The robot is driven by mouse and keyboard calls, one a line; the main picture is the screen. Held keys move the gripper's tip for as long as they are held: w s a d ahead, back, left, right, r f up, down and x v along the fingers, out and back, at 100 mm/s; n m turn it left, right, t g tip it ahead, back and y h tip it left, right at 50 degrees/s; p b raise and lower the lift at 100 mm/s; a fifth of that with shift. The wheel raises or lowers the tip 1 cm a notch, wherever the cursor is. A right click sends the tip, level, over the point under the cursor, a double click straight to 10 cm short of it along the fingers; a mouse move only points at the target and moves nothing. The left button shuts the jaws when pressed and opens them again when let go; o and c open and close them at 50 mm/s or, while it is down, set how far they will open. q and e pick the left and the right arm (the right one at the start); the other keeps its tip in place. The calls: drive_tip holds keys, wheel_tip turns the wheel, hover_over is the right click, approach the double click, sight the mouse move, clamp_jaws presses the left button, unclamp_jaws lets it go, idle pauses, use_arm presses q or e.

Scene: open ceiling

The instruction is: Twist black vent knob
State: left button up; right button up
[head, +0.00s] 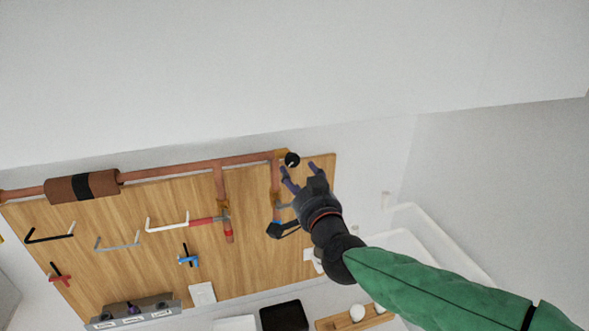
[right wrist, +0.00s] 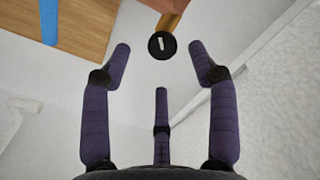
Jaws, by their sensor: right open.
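The black vent knob (head: 292,159) is a small round disc at the right end of the copper pipe, near the board's top right corner. In the right wrist view the knob (right wrist: 162,45) faces me and carries a short white mark. My right gripper (head: 303,170) is just below the knob in the head view. In the right wrist view its purple fingers (right wrist: 161,60) are spread, with the knob beyond them, between the two outer tips. No finger visibly touches it. My left gripper is not in view.
A wooden board (head: 265,255) carries copper pipe (head: 145,173), several hooks and valve handles. Below are a grey box (head: 135,311), a black tray (head: 284,316) and a wooden holder (head: 340,321). White wall lies right of the board.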

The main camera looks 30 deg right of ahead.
drive_tip(key=v, duration=0.6)
drive_tip(key=shift+s+a+f, duration=0.1)
idle(0.3)
